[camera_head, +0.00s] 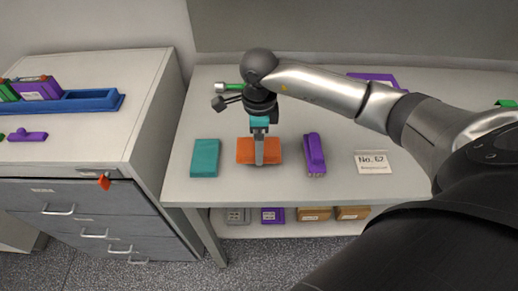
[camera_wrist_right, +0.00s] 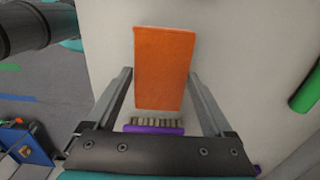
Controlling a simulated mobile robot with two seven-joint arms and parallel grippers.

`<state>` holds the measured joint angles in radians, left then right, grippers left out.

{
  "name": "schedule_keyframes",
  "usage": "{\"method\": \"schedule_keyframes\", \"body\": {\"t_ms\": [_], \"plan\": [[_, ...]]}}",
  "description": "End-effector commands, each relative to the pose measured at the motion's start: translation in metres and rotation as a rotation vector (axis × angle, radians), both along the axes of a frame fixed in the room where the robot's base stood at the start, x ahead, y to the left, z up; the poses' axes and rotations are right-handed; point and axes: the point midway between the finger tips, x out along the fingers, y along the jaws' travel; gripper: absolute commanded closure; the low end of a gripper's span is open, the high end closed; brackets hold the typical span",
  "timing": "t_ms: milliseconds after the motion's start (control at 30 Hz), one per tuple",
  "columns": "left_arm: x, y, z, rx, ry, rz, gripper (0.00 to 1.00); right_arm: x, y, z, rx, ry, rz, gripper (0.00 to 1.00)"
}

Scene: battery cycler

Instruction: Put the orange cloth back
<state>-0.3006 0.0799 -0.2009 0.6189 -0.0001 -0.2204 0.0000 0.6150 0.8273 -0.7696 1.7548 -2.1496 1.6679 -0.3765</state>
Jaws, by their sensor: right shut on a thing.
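The orange cloth (camera_head: 244,153) is a flat, block-like rectangle at the front middle of the light table, in the head view. My right gripper (camera_head: 260,160) comes down over it, and one finger hides part of it. In the right wrist view the cloth (camera_wrist_right: 165,65) lies between the two fingertips (camera_wrist_right: 158,76), which are shut on its sides. I cannot tell whether the cloth touches the table or is slightly raised. My left gripper is not in view.
A teal block (camera_head: 205,158) lies left of the cloth, a purple brush (camera_head: 314,152) right of it. Farther right is a white sign (camera_head: 373,162). A drawer cabinet (camera_head: 140,90) with a blue tray (camera_head: 88,103) stands left. Boxes (camera_head: 314,213) sit on the shelf below.

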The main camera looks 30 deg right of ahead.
Motion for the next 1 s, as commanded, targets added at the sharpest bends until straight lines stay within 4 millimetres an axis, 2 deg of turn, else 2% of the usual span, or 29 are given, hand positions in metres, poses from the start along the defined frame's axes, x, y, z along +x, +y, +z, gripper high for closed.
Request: {"method": "schedule_keyframes", "body": {"t_ms": [100, 167, 567, 600, 700, 1000], "plan": [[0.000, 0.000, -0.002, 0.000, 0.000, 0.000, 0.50, -0.001, 0.000, -0.021, 0.000, 0.004, 0.000, 0.66], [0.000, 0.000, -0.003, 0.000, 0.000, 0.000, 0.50, -0.001, 0.001, -0.028, 0.001, 0.003, 0.000, 0.66], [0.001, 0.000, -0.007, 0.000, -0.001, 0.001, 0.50, 0.000, 0.000, -0.034, 0.000, 0.000, 0.000, 0.66], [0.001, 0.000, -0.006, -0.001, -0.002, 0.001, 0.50, 0.000, 0.000, -0.032, 0.000, 0.000, 0.000, 0.09], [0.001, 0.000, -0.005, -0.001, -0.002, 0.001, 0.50, 0.000, 0.000, -0.032, 0.000, 0.000, 0.000, 0.00], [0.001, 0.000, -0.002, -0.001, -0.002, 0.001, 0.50, 0.000, 0.000, -0.029, 0.001, 0.001, 0.000, 0.00]]}}
